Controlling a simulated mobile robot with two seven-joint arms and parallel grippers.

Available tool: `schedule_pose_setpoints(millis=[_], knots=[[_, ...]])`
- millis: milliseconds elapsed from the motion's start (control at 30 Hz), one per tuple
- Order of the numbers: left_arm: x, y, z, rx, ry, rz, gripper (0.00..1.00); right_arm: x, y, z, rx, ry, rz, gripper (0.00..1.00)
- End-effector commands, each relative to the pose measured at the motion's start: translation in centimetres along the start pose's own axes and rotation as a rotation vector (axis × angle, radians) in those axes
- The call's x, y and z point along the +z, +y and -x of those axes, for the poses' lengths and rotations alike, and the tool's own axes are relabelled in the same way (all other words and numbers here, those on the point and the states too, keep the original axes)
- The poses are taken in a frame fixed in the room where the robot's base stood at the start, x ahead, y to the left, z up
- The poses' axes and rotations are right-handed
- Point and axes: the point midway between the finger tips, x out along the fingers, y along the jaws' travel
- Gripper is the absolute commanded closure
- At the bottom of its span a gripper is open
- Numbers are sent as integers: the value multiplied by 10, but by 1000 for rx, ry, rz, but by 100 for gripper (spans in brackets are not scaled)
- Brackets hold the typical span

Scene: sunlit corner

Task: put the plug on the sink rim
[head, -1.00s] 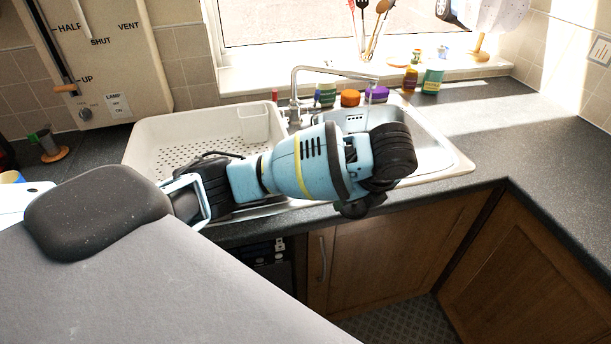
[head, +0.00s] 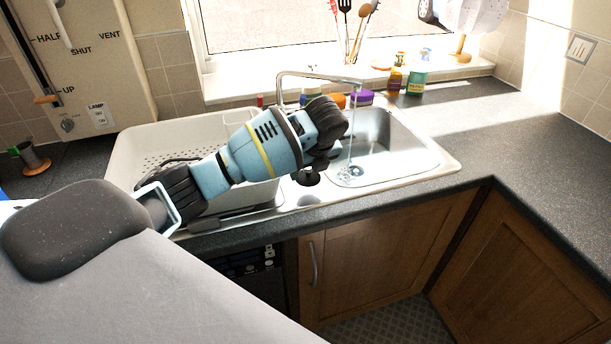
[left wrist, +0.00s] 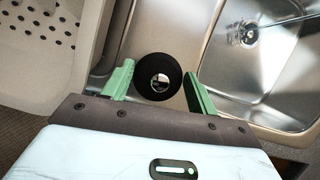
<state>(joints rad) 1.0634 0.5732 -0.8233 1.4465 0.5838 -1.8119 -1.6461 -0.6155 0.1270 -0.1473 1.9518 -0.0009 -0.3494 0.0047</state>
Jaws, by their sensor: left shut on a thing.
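The plug (head: 308,178) is a black round disc hanging under my left gripper (head: 318,160). In the left wrist view the plug (left wrist: 146,85) shows as a black ring with a bright centre between the two green fingers of the left gripper (left wrist: 159,72). That gripper is shut on it. The plug is over the left part of the metal sink, by the sink rim (head: 285,205); I cannot tell its exact height. The sink basin (head: 400,155) lies to the right of the plug, with its drain showing. My right gripper is not in view.
The tap (head: 318,75) arches behind my left arm, and water (head: 352,130) runs into the basin. A white perforated tray (head: 140,145) stands left of the basin. Bottles and sponges (head: 362,97) line the back. The dark right worktop (head: 500,120) is clear.

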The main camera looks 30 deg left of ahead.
Motion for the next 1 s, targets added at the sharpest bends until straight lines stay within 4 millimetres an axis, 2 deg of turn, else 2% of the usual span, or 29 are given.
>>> schedule_pose_setpoints(millis=[100,267,367,667,1000], knots=[[11,1,-5,-1,0,1,65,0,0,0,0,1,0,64],[13,0,-6,-3,-1,0,65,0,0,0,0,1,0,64],[12,1,-8,-2,0,0,65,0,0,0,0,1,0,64],[0,1,-37,-1,-1,0,65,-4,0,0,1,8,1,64],[-2,1,-41,-1,0,0,65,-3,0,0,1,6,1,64]])
